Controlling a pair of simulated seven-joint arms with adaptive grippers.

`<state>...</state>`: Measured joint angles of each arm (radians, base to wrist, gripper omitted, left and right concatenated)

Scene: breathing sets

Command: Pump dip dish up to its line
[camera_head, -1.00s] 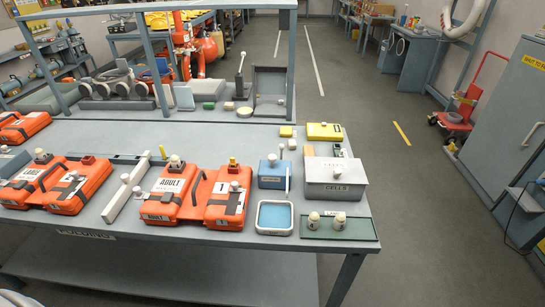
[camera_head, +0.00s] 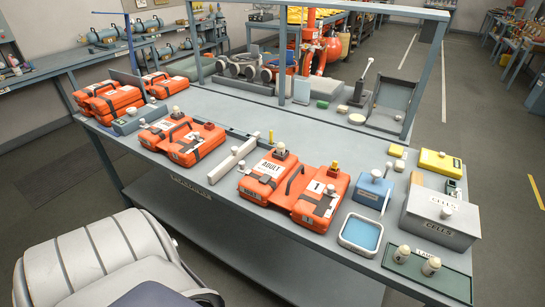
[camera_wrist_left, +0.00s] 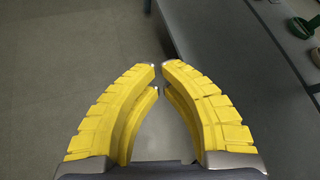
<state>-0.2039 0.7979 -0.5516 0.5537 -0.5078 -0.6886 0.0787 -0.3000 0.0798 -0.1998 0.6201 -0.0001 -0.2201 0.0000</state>
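The dip dish (camera_head: 345,241) is a square dish with a white rim and blue inside, near the front edge of the bench. A blue box with a white-knobbed lever (camera_head: 369,193), which looks like the pump, stands just behind it. The level in the dish and any line cannot be made out. My left gripper (camera_wrist_left: 161,67) shows in the left wrist view, its yellow fingers drawn together at the tips with nothing between them. It points over grey floor beside a bench edge. Neither gripper shows in the head view.
Orange cases (camera_head: 265,177) lie left of the dish. A grey lidded box (camera_head: 440,219) and a green tray (camera_head: 455,284) with two pale knobs stand to its right. A white bar (camera_head: 234,158) stands between cases. A green ring (camera_wrist_left: 301,28) shows in the wrist view.

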